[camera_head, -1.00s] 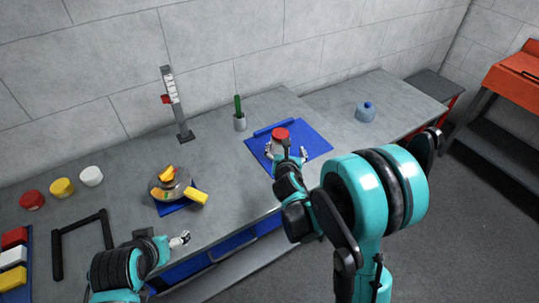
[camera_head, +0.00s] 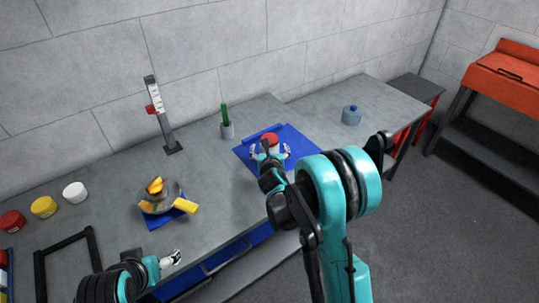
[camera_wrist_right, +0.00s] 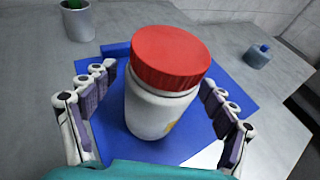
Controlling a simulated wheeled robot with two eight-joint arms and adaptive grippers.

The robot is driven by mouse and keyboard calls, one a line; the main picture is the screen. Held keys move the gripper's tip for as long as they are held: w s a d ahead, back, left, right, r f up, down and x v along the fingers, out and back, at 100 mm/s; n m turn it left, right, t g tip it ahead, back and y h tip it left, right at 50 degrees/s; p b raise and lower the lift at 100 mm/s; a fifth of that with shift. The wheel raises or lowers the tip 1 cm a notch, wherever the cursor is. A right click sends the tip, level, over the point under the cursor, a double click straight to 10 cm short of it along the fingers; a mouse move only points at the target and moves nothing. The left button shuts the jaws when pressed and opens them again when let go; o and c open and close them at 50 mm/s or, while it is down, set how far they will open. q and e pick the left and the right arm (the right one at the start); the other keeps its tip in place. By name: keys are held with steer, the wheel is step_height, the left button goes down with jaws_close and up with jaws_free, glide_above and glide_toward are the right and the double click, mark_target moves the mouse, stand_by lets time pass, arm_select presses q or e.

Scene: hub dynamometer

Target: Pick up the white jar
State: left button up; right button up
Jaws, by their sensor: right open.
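The white jar (camera_wrist_right: 150,112) has a red screw lid and a small yellow mark. It stands upright on a blue mat (camera_head: 243,152) on the bench. In the head view its red lid (camera_head: 270,138) shows above my right gripper (camera_head: 270,153). My right gripper is open, with fingers on both sides of the jar.
A grey cup (camera_head: 227,131) with a green handle stands behind the mat, left of the jar. A blue bottle (camera_head: 351,116) stands farther right.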

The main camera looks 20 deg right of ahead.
steer(key=c, duration=1.7)
steer(key=shift+r, duration=0.15)
